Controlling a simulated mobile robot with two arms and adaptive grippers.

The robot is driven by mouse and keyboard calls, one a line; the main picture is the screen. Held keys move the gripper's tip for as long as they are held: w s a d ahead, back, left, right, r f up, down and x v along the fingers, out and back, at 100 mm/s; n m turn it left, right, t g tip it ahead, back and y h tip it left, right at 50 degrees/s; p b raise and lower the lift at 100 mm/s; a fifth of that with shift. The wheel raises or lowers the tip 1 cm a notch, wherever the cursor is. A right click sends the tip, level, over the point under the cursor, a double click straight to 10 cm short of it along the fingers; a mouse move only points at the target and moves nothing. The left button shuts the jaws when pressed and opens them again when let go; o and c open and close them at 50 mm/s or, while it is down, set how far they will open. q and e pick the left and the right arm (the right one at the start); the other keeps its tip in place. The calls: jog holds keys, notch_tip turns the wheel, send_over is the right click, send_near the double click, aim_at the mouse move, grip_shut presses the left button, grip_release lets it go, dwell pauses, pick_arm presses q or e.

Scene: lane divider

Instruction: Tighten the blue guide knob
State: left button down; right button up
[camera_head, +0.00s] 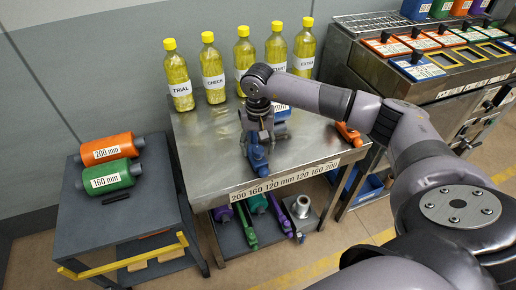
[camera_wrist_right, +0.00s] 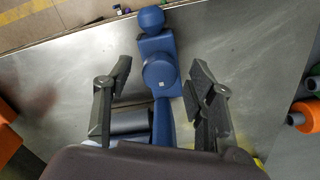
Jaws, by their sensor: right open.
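The blue guide (camera_head: 257,158) lies on the metal table (camera_head: 205,150) under my right gripper (camera_head: 258,132). In the right wrist view the blue guide's round knob (camera_wrist_right: 161,74), with a small pale mark, sits between the two open fingers of my right gripper (camera_wrist_right: 164,78), with visible gaps on both sides. A blue ball-shaped end (camera_wrist_right: 151,19) of the guide lies beyond the fingertips. The finger height relative to the knob is hard to tell. In the head view the gripper partly hides the guide. My left gripper is not in view.
Several yellow bottles (camera_head: 178,78) stand along the table's back. An orange guide (camera_head: 349,134) lies at the table's right. A cart (camera_head: 150,215) with orange (camera_head: 106,149) and green (camera_head: 110,177) rollers stands left. A machine (camera_head: 375,70) stands right.

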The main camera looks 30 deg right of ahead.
jog(key=shift+f, duration=1.15)
jog(key=shift+c, duration=0.5)
jog(key=c, duration=1.1)
